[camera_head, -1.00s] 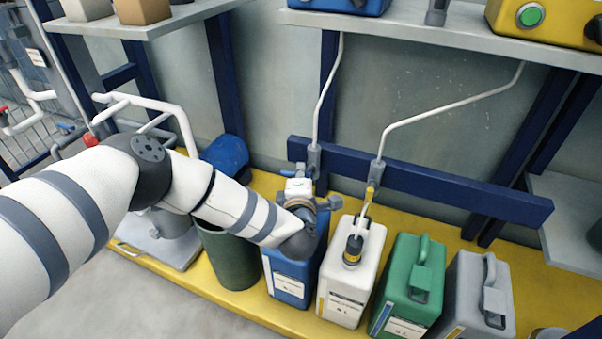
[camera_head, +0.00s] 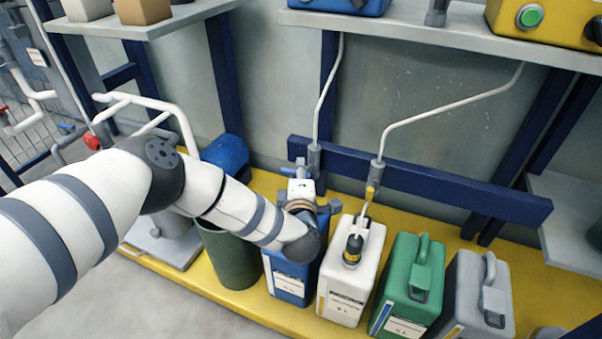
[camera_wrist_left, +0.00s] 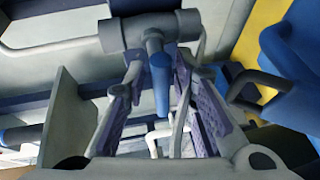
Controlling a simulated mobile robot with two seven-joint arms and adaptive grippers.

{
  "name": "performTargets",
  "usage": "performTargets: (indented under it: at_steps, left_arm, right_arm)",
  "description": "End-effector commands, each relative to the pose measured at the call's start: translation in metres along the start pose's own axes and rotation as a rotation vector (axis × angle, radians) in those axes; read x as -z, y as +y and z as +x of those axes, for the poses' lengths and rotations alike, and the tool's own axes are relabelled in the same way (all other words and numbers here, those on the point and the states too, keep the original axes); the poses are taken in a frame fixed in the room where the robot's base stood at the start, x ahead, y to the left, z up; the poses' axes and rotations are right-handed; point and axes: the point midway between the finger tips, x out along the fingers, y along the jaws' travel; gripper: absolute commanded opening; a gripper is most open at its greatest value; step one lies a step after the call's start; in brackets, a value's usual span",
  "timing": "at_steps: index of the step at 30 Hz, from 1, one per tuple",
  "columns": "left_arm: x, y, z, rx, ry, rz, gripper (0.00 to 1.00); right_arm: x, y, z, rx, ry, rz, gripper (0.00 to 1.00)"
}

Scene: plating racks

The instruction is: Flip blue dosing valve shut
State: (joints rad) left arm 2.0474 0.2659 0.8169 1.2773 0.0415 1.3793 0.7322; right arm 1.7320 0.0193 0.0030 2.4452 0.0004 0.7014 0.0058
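The blue dosing valve has a grey body (camera_head: 314,158) at the lower end of the left white pipe, above the blue can (camera_head: 289,278). Its blue lever (camera_head: 288,171) shows beside the body, partly hidden by my gripper. In the left wrist view the grey body (camera_wrist_left: 150,31) is at the top, and the blue lever (camera_wrist_left: 160,84) points down from it between my fingers. My left gripper (camera_wrist_left: 160,95) is open around the lever, with gaps on both sides. In the head view the left gripper (camera_head: 301,182) is just below the valve. My right gripper is not in view.
A second valve with a yellow lever (camera_head: 371,191) hangs to the right, over the white can (camera_head: 350,270). Green (camera_head: 408,285) and grey (camera_head: 478,295) cans stand further right on the yellow platform (camera_head: 262,312). A dark blue rail (camera_head: 450,192) runs behind the valves.

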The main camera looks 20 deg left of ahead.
Motion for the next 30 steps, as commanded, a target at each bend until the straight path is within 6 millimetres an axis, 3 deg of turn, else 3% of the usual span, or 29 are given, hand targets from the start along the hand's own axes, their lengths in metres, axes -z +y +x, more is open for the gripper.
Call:
performTargets:
  at_steps: [10, 21, 25, 30]
  left_arm:
    - [-0.002, -0.001, -0.006, 0.003, -0.005, -0.002, 0.32]
    - [-0.001, -0.001, -0.096, 0.005, -0.006, 0.0, 0.32]
    - [-0.001, 0.0, -0.115, 0.002, -0.004, -0.001, 0.32]
    - [0.0, 0.0, -0.121, 0.001, -0.002, -0.001, 0.32]
  right_arm:
    - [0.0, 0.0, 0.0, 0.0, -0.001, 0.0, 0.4]
    - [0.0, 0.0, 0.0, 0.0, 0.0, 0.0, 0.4]
    - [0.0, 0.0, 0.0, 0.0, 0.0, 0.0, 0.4]
    - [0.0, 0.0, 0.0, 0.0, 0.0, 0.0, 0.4]
